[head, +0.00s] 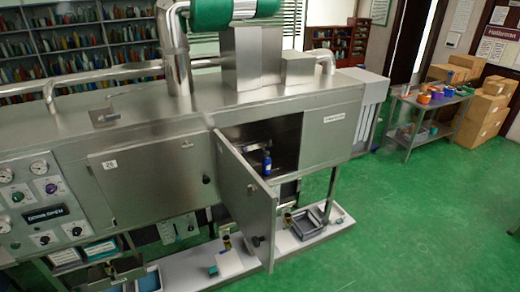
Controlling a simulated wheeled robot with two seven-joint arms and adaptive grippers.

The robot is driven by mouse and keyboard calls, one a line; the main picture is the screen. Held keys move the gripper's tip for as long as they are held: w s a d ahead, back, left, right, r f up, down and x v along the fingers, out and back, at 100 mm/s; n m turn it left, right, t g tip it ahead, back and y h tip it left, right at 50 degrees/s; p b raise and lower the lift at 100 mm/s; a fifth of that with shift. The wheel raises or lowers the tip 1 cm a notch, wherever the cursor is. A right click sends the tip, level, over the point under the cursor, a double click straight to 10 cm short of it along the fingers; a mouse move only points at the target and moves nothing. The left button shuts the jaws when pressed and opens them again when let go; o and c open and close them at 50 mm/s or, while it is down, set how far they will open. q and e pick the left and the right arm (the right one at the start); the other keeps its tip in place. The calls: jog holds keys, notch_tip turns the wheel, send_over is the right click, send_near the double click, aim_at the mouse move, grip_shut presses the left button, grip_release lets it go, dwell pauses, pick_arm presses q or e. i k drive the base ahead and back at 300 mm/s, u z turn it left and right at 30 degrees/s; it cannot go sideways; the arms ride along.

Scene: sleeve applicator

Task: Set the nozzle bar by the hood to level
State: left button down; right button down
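A long stainless steel machine (150,125) fills the left and middle of the head view. A tall steel box (250,65) stands on its top beside a bent duct pipe (175,60); I cannot tell which part is the hood. A steel door (240,195) is swung open at the front, and the opening (285,140) behind it is partly shadowed. A small blue bottle (267,163) stands at the opening. I cannot make out a nozzle bar or its tilt. Neither of my grippers shows.
A control panel (42,205) with gauges and knobs is at the left. A low white shelf (185,272) under the machine holds trays and small items. A side table (430,100) and cardboard boxes (480,110) stand at the right. The green floor (400,215) between is largely clear.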

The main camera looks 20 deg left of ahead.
aim_at(244, 150)
jog(key=z, duration=0.5)
jog(key=i, duration=1.95)
jog(key=u, duration=0.2)
